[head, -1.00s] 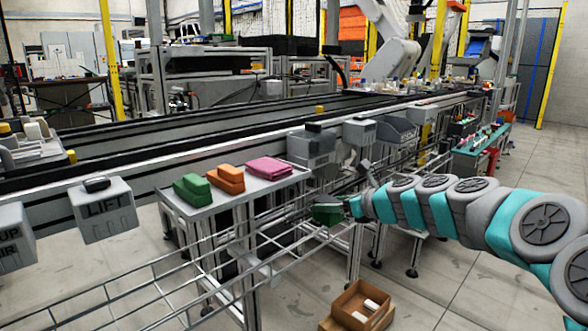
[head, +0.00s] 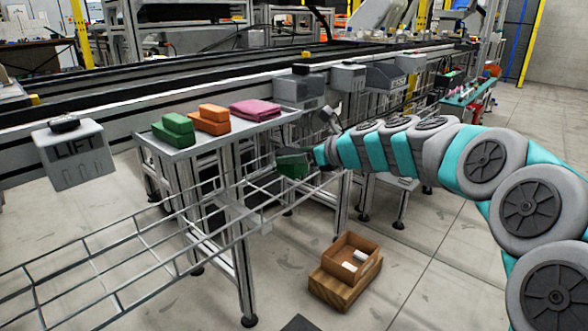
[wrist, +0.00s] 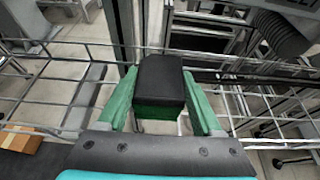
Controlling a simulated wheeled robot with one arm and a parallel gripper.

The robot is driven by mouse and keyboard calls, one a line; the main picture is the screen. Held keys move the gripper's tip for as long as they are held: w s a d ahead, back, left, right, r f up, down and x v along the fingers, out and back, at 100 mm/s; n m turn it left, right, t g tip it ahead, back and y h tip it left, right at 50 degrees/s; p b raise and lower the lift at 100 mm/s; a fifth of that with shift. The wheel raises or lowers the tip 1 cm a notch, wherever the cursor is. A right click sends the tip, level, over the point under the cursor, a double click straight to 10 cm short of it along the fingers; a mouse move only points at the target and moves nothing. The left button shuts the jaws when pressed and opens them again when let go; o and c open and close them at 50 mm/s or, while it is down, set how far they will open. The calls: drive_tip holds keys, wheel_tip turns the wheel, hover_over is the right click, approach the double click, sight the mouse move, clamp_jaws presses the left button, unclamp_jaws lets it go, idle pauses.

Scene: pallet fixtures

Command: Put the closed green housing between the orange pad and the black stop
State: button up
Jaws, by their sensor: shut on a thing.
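My gripper (wrist: 160,100) is shut on a green block with a black top (wrist: 158,85), which looks like the closed green housing. In the wrist view the block sits between the two green fingers, above wire rails. In the head view the held green housing (head: 292,164) is at the end of my arm, in the air just right of a small metal table. An orange stepped piece (head: 210,121) lies on that table, but I cannot tell whether it is the orange pad. I cannot make out the black stop.
The metal table (head: 240,127) also bears a green stepped piece (head: 173,130) and a pink folded piece (head: 256,110). A wire rail (head: 130,257) runs below it. A wooden box (head: 345,284) stands on the floor. A conveyor with grey boxes runs behind.

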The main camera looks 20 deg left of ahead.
sight(301, 172)
wheel_tip(301, 172, down, 5)
drive_tip(key=shift+r+b, duration=0.1)
drive_tip(key=shift+b, duration=0.4)
drive_tip(key=o, duration=1.5)
drive_tip(key=shift+p+v, duration=0.8)
drive_tip(key=shift+v, duration=5.2)
